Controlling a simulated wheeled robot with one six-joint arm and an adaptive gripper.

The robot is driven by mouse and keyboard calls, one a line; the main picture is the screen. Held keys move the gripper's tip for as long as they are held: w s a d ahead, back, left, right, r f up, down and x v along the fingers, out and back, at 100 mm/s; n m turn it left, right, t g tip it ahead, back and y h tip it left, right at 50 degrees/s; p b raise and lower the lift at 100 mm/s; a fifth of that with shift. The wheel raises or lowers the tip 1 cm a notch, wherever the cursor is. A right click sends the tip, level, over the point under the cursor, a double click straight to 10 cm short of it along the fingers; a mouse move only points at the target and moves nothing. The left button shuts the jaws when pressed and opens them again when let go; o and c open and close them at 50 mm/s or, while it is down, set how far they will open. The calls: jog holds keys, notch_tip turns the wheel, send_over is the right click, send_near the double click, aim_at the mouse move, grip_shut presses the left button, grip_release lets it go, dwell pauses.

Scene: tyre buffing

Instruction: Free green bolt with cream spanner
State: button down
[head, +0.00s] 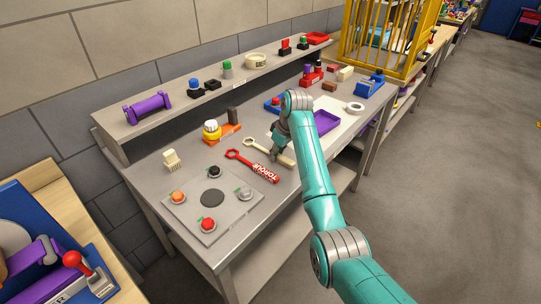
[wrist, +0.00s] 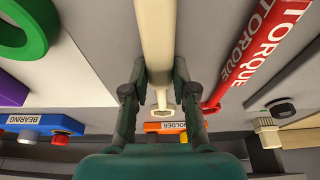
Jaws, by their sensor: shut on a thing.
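The cream spanner (head: 262,148) lies along the bench beside the red torque wrench (head: 252,166), its small ring end to the left. My gripper (head: 276,153) is over its handle. In the wrist view the spanner (wrist: 157,40) runs between both fingers of my gripper (wrist: 157,92), which are shut on it. I cannot tell whether it is lifted off the bench. I make out no clearly green bolt head there.
A cream block (head: 171,159) and an orange holder with a yellow-and-white item (head: 212,130) stand behind the plate. A purple tray (head: 326,122) and white tape ring (head: 355,108) are to the right. The raised back shelf (head: 185,106) holds several items, including a green-topped one (head: 227,68).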

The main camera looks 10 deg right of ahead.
jog(key=shift+r, duration=3.45)
jog(key=c, duration=1.6)
grip_release()
grip_shut()
jog(key=shift+d, duration=0.1)
